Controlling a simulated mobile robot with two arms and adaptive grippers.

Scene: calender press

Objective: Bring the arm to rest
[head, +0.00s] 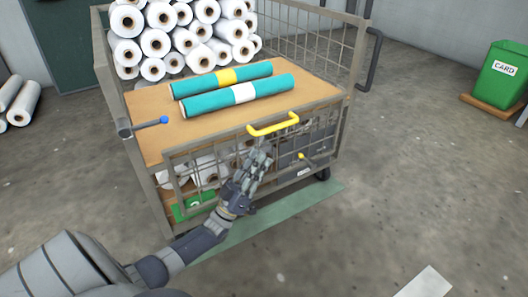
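My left arm comes in from the lower left, and its gripper (259,160) is in front of the cart's mesh front gate. The fingers point up toward the yellow handle (274,125) and look to be just below it. I cannot tell whether they touch the gate, or whether they are open or shut. No object shows between them. My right gripper is not in view.
The wire cage cart (152,151) holds two teal rolls (238,94) on a brown board, with stacked white rolls (155,43) behind. A green CARD bin (500,82) stands at the right. White rolls (24,103) lie at the left. The floor right of the cart is mostly clear.

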